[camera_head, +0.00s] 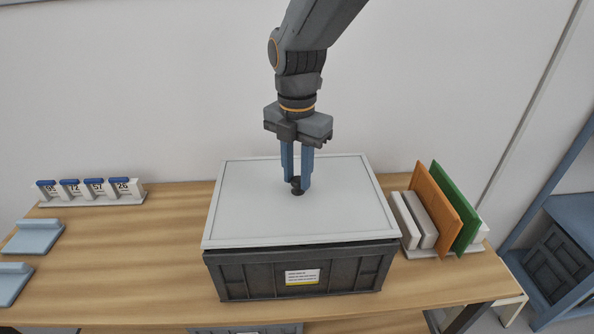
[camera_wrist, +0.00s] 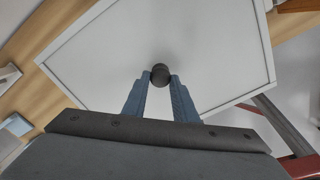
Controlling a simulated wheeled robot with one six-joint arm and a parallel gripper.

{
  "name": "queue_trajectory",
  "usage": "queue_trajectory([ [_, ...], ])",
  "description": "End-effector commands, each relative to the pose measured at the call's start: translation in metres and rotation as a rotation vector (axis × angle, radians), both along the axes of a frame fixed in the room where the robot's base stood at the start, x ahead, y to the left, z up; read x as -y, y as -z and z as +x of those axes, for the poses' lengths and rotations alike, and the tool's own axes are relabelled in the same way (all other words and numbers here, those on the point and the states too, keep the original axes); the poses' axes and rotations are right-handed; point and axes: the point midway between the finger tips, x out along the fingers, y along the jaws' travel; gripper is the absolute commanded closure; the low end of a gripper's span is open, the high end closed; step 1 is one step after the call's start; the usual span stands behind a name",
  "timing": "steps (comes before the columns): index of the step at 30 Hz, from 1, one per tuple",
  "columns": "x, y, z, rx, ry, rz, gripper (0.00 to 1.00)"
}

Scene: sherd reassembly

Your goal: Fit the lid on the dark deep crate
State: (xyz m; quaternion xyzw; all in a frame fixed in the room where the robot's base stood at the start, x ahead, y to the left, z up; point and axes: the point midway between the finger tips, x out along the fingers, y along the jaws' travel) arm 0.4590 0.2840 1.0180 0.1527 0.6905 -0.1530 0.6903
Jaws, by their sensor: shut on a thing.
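The dark deep crate (camera_head: 340,274) stands on the wooden table and bears a white label on its front. The light grey lid (camera_head: 250,215) is over the crate's top, slightly turned against it. A dark gap shows under its front edge, more so toward the right; I cannot tell whether it touches the rim. My gripper (camera_head: 297,187) points down at the lid's middle, its blue fingers shut on the lid's dark round knob (camera_head: 297,190). The wrist view shows the fingers (camera_wrist: 160,80) on either side of the knob (camera_wrist: 160,73) and most of the lid (camera_wrist: 210,50). The crate is hidden there.
A rack (camera_head: 447,250) with orange, green and pale panels stands close to the lid's right side. Numbered tags (camera_head: 90,190) stand at the back left. Pale blue pieces (camera_head: 33,238) lie at the left edge. Bare table (camera_head: 130,260) lies left of the crate.

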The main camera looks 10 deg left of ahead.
Motion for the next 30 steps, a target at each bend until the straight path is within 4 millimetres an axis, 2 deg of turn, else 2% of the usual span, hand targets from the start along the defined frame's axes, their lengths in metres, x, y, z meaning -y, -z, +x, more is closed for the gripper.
queue_trajectory([
  [18, 0.000, 0.000, 0.000, 0.001, 0.000, 0.000, 1.00],
  [30, 0.000, 0.010, 0.000, 0.000, 0.000, 0.001, 1.00],
])
